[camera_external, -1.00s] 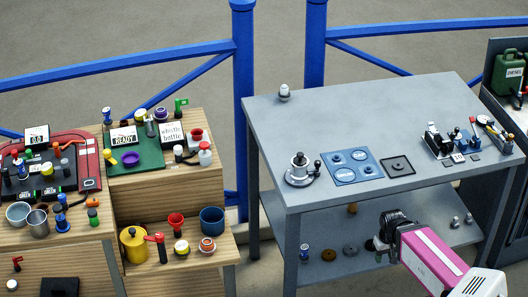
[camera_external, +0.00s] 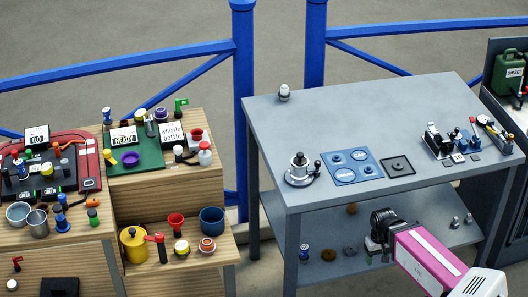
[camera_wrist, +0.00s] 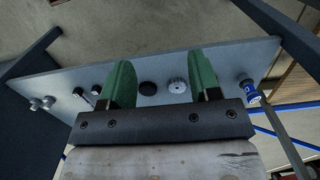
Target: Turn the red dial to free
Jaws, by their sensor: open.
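I cannot make out a clear red dial in either view. My gripper (camera_external: 376,252) is beside the lower shelf (camera_external: 425,238) of the grey workbench, below its top. In the wrist view my gripper (camera_wrist: 160,82) shows two green fingers set well apart, with nothing between them. Past the fingers, a black disc (camera_wrist: 147,88) and a grey ridged knob (camera_wrist: 178,86) sit on the shelf, apart from the fingers. Small red parts stand on the left: a red-handled lever (camera_external: 157,240), a red cup (camera_external: 176,222) and a small red piece (camera_external: 17,262).
The workbench top (camera_external: 300,120) carries a silver winch (camera_external: 299,168), blue plates (camera_external: 352,166) and small switches. A blue-and-white jar (camera_external: 304,251) stands at the shelf's left end. Wooden steps (camera_external: 190,265) crowded with small items stand left. A blue railing (camera_external: 243,100) runs behind.

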